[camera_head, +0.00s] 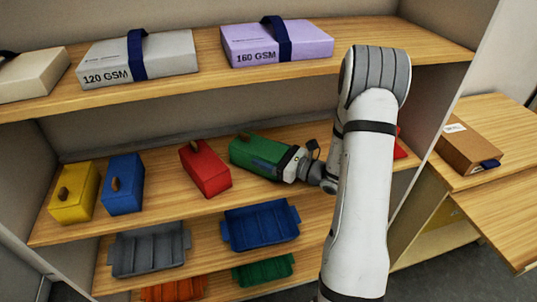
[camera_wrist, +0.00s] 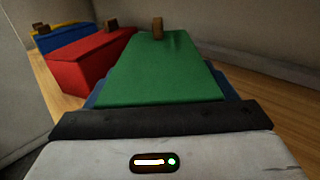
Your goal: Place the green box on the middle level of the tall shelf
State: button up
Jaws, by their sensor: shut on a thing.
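The green box (camera_head: 258,150) has a small brown knob on top. It is at the middle level of the tall shelf (camera_head: 220,198), right of a red box (camera_head: 205,168). My gripper (camera_head: 275,163) is shut on the green box from its right end. In the wrist view the green box (camera_wrist: 162,75) fills the middle, ahead of my gripper (camera_wrist: 162,100), whose fingers are mostly hidden under it. I cannot tell whether the box's underside touches the board.
A blue box (camera_head: 123,185) and a yellow box (camera_head: 74,193) stand further left. Wrapped paper packs (camera_head: 277,42) lie on the upper level. Trays (camera_head: 261,226) sit below. A red thing (camera_head: 400,148) shows behind my arm. A brown box (camera_head: 469,149) lies on the right table.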

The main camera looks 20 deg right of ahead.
jog(key=shift+f+b, duration=0.35)
jog(key=shift+f, duration=0.15)
jog(key=o, duration=1.1)
